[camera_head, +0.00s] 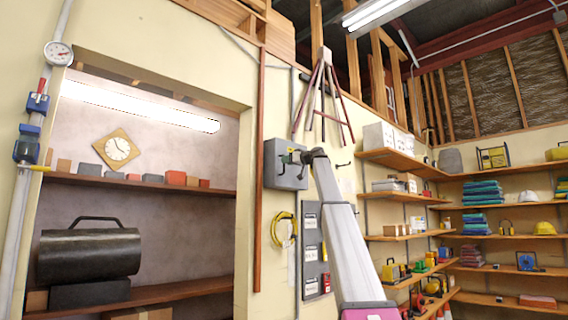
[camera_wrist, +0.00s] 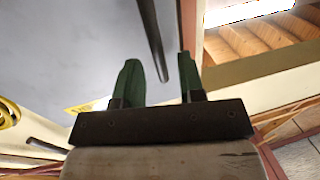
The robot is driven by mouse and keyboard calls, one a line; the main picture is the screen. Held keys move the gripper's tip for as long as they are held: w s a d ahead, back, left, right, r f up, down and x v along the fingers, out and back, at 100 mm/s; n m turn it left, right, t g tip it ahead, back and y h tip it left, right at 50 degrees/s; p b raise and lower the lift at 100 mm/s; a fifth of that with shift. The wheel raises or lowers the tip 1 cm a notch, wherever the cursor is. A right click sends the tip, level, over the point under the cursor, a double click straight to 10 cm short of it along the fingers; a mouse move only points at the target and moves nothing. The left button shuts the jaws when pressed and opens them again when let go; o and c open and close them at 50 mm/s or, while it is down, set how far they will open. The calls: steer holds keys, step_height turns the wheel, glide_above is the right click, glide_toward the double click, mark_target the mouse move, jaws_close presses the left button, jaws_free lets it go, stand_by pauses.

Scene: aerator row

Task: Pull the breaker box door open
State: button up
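The grey breaker box (camera_head: 285,176) hangs on the cream wall, right of the doorway, and looks shut. My gripper (camera_head: 288,158) is in front of it and hides part of its face. In the wrist view the box's grey face (camera_wrist: 85,45) fills the upper left. A dark bar-like handle (camera_wrist: 152,38) comes down from the top edge, its lower end between the two green fingers. My gripper (camera_wrist: 158,59) is open there, with gaps visible on both sides of the bar. Whether the bar lies at fingertip depth I cannot tell.
A brown vertical pipe (camera_head: 260,170) runs close left of the box. A yellow coil (camera_head: 283,229) hangs below it, beside a grey panel with labels (camera_head: 312,250). Shelves (camera_head: 400,238) with tools stand to the right. A shelved recess (camera_head: 150,180) is at left.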

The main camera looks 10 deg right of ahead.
steer(key=shift+x, duration=1.25)
jaws_close()
